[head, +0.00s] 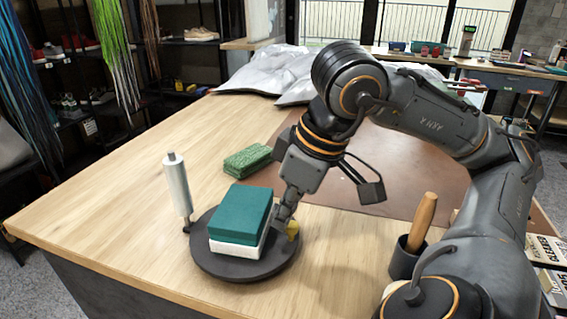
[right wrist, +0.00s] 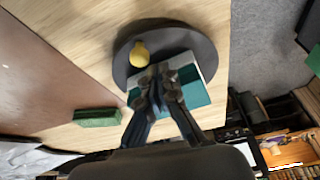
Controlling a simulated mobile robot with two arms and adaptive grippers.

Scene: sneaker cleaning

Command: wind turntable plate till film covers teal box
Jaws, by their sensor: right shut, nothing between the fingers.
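A box with a teal lid (head: 241,209) and a white lower part (head: 236,247) sits on the dark round turntable plate (head: 215,264). The box (right wrist: 196,95) and plate (right wrist: 128,66) also show in the right wrist view. A yellow knob (head: 293,229) stands near the plate's right rim; it shows in the right wrist view (right wrist: 139,54). A white film roll (head: 178,186) stands upright left of the plate. I cannot make out film between roll and box. My right gripper (head: 284,214) is shut and empty, low between box and knob. Its fingers partly hide the box in the wrist view.
A green block (head: 247,160) lies behind the plate on the wooden table (head: 130,190). A dark cup (head: 404,262) with a wooden-handled tool (head: 422,222) stands at right. Silvery bags (head: 275,72) lie at the back. The table's left side is clear.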

